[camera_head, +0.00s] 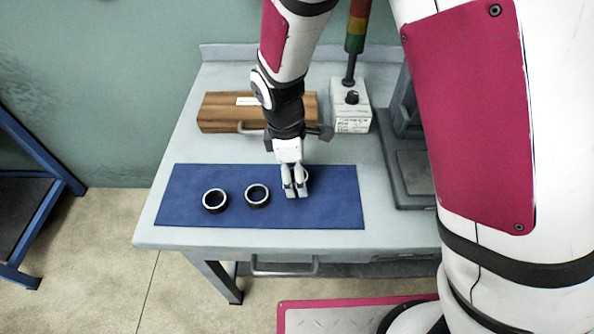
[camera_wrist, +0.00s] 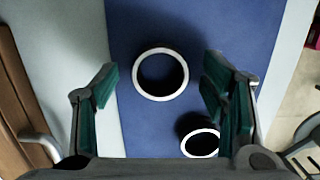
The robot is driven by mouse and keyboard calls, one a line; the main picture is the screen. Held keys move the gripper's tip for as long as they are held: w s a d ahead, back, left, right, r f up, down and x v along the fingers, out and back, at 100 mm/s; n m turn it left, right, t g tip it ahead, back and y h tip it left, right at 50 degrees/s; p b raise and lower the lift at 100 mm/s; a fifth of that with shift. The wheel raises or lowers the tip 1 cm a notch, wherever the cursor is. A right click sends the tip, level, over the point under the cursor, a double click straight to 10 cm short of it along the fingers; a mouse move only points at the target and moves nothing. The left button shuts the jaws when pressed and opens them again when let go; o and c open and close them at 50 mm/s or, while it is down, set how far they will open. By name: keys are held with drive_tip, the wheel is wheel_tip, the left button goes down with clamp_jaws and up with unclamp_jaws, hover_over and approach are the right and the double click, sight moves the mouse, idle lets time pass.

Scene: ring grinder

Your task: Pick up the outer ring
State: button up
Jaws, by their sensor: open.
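Several dark rings with pale top rims stand on a blue mat (camera_head: 330,212). In the head view, the left ring (camera_head: 215,209) and the middle ring (camera_head: 258,204) are clear; a third ring (camera_head: 305,174) is mostly hidden behind my gripper (camera_head: 296,194). In the wrist view, my gripper (camera_wrist: 160,88) is open, its green-padded fingers wide apart. One ring (camera_wrist: 160,98) shows between and slightly beyond the fingers, with room on both sides. Another ring (camera_wrist: 184,149) is lower right, partly cut off by the gripper body. I cannot tell by looks which is the outer ring.
A wooden box (camera_head: 218,112) with a metal handle stands behind the mat. A white control box (camera_head: 352,119) and a signal tower (camera_head: 355,38) are at the back. A grey machine (camera_head: 410,170) stands at the right. The table's front edge (camera_head: 270,238) is bare.

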drive_tip(key=shift+f, duration=0.1)
drive_tip(key=c, duration=1.3)
drive_tip(key=shift+c, duration=0.2)
